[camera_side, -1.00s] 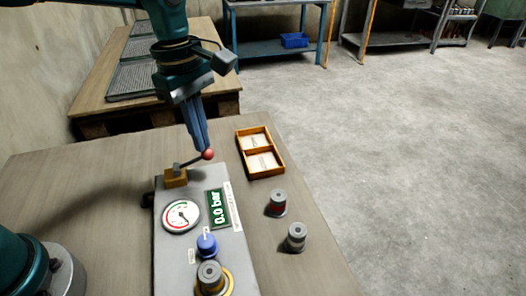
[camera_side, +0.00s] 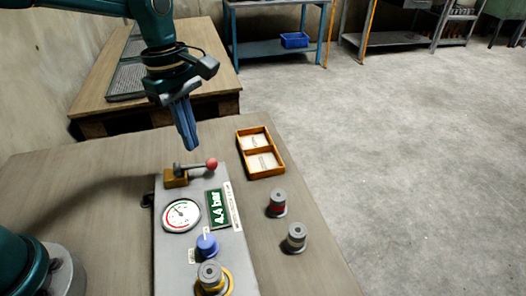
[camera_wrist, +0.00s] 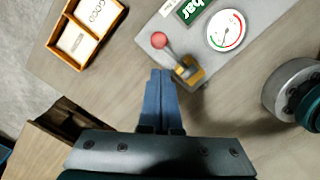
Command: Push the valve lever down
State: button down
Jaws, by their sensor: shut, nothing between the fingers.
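The valve lever (camera_side: 197,166) is a short grey rod with a red ball knob (camera_side: 212,164), on a brass valve body (camera_side: 175,179) at the far end of the grey panel. The rod lies nearly level, with the knob to the right. In the wrist view the red knob (camera_wrist: 160,42) and the brass valve (camera_wrist: 187,72) show just beyond the fingertips. My gripper (camera_side: 191,147) is shut and empty, its blue fingers pointing down. It is above and behind the lever, apart from it. The display (camera_side: 218,207) reads 4.4 bar, and the round gauge (camera_side: 181,216) is beside it.
A blue knob (camera_side: 207,245) and a grey cylinder in a yellow ring (camera_side: 211,279) are on the near panel. Two grey cylinders, one red-banded (camera_side: 277,204) and one plain (camera_side: 296,237), stand to the right. A two-compartment wooden tray (camera_side: 260,154) lies behind them.

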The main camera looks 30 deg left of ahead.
jog(key=shift+r, duration=0.1)
jog(key=shift+a+r, duration=0.15)
jog(key=shift+r, duration=1.1)
jog(key=shift+a+r, duration=0.1)
jog(key=shift+r, duration=1.15)
